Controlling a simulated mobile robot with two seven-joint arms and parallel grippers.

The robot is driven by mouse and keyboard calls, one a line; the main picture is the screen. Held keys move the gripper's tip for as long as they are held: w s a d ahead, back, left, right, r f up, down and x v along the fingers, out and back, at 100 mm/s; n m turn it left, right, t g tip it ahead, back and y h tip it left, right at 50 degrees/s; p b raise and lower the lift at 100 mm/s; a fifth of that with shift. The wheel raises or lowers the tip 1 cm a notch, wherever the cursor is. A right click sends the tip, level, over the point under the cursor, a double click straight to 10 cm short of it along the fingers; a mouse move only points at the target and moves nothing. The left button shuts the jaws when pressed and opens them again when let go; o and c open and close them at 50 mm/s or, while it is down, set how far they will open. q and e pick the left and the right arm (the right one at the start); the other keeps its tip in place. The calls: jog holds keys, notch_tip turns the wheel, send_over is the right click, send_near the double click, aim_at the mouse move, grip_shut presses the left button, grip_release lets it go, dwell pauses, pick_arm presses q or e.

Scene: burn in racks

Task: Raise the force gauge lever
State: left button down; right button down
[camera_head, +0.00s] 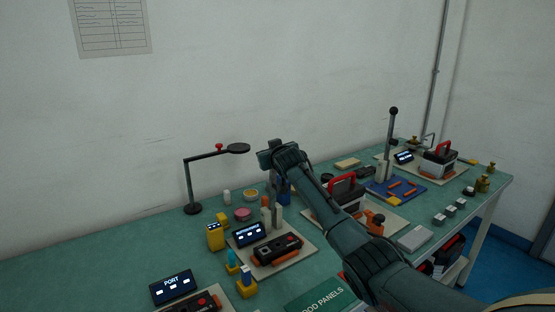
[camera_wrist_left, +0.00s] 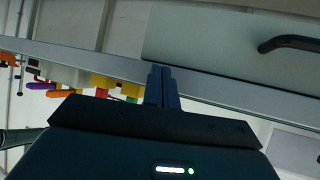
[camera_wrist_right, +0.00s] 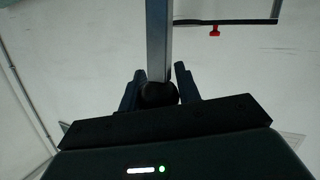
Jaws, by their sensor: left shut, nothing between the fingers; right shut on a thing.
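The force gauge lever is a grey metal bar with a black ball knob (camera_wrist_right: 158,94), seen close up in the right wrist view. My right gripper (camera_wrist_right: 158,88) is shut on this knob, one finger on each side. In the head view my right gripper (camera_head: 281,192) points down over the near work station, by the pale upright bracket (camera_head: 267,217). It hides most of the lever there. A second, similar lever (camera_head: 391,135) stands upright with its knob free at the station further right. My left gripper (camera_wrist_left: 162,88) is shut and empty, away from the bench.
A black lamp or magnifier stand (camera_head: 188,180) rises left of my right gripper. The green bench (camera_head: 110,262) holds a small display (camera_head: 249,234), a red-handled box (camera_head: 345,190) under my right arm and a blue tray (camera_head: 385,194). The left wrist view shows blurred coloured items (camera_wrist_left: 103,82).

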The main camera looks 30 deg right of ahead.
jog(key=shift+w+a+f, duration=0.25)
jog(key=shift+w+f, duration=0.2)
jog(key=shift+w, duration=0.05)
jog(key=shift+f, duration=0.15)
jog(key=c, duration=1.3)
grip_release()
jog(key=shift+o, duration=1.3)
jog(key=shift+w, duration=0.2)
jog(key=shift+s+d+r, duration=0.1)
jog(key=shift+r, duration=0.1)
